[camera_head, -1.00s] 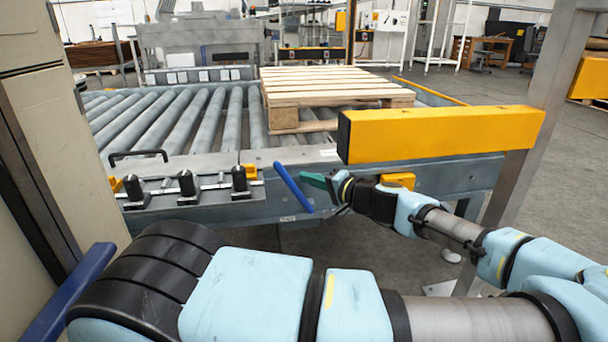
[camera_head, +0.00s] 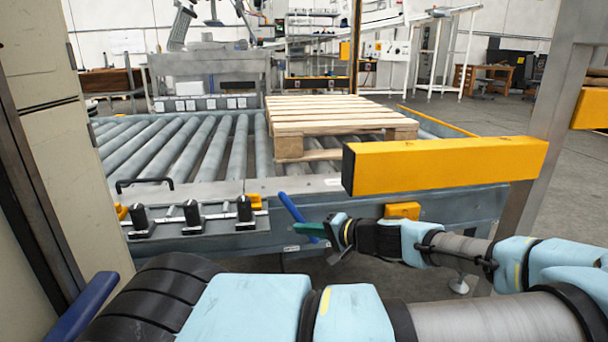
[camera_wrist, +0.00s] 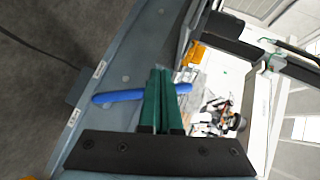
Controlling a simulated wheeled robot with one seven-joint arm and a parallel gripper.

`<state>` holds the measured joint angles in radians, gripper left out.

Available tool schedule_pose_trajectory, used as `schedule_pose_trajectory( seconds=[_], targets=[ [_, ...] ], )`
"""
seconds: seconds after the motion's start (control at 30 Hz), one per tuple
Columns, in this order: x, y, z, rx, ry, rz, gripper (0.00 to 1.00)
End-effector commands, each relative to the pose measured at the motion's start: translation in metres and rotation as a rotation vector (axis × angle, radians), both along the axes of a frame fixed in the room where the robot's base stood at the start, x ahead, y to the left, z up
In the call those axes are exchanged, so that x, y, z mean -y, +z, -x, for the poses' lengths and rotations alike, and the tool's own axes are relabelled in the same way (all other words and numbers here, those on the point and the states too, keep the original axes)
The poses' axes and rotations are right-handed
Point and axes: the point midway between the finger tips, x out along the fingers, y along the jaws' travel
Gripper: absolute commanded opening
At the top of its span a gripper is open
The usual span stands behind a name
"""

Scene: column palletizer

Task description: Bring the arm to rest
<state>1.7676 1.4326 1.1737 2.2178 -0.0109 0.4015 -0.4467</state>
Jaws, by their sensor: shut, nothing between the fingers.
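My gripper (camera_head: 310,230) has green fingers and is closed with nothing between them. In the head view it is in front of the conveyor's grey side frame (camera_head: 280,238), at the end of my light-blue arm. A blue bar (camera_head: 291,208) sticks out from the frame just beside the fingers. In the wrist view the shut green fingers (camera_wrist: 160,100) cross in front of the blue bar (camera_wrist: 118,96). I cannot tell whether they touch it.
A wooden pallet (camera_head: 340,118) lies on the rollers (camera_head: 200,145). A yellow beam (camera_head: 445,165) stands above my forearm, next to a grey post (camera_head: 550,120). A beige cabinet (camera_head: 120,130) is close on the left. Grey floor is open at the far right.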

Motion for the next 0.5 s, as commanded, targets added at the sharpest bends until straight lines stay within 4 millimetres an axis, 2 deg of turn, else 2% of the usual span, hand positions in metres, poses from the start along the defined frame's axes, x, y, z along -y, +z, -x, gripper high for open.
schedule_pose_trajectory(
  seconds=[0.03,0.1,0.2,0.33,0.5],
  targets=[
    [-0.024,-0.014,0.006,-0.069,0.076,0.039,0.00],
    [-0.050,-0.034,0.020,-0.165,0.163,0.094,0.00],
    [-0.075,-0.057,0.042,-0.292,0.269,0.185,0.00],
    [-0.090,-0.075,0.071,-0.433,0.375,0.322,0.00],
    [-0.090,-0.079,0.099,-0.570,0.459,0.525,0.00]
  ],
)
